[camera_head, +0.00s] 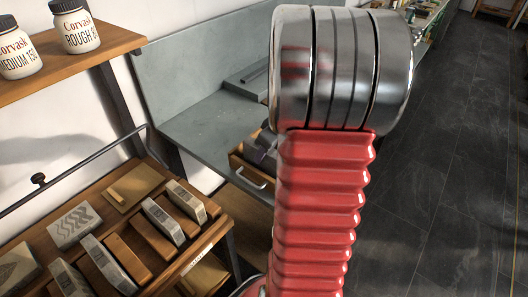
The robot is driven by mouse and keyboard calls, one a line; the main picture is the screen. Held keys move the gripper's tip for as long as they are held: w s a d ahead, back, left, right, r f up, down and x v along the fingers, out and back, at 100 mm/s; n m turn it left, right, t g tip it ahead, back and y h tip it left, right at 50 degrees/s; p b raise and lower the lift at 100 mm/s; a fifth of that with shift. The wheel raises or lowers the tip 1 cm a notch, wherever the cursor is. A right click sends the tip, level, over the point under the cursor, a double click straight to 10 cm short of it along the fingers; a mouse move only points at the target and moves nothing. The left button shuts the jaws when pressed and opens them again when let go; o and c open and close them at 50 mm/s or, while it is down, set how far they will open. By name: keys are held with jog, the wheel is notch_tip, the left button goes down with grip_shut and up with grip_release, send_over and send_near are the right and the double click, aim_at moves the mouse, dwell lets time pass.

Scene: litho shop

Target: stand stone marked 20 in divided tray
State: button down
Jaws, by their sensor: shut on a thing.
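Several pale grey stones stand on edge in a row at the lower left, among them one near the right end (187,202), one beside it (163,221) and one further left (108,263). Brown wooden dividers (130,259) stand between some of them, in what looks like the divided tray. I cannot read a number 20 on any stone. My arm, with a red ribbed sleeve and a shiny metal joint, fills the middle of the view. My gripper does not show, and neither does anything it holds.
Two flat patterned stones (75,226) (15,267) and a tan flat piece (132,187) lie behind the row. A wooden shelf (75,65) holds white jars (77,27). A wooden drawer (250,176) with dark contents is partly hidden by my arm. Dark floor (455,170) is clear at right.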

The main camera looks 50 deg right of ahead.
jog(key=shift+w, duration=0.1)
jog(key=c, duration=1.3)
grip_release()
jog(key=shift+f, duration=0.1)
jog(key=shift+c, duration=0.2)
jog(key=shift+o, duration=0.2)
jog(key=shift+f, duration=0.1)
jog(key=shift+r, duration=4.6)
jog(key=shift+m, duration=0.3)
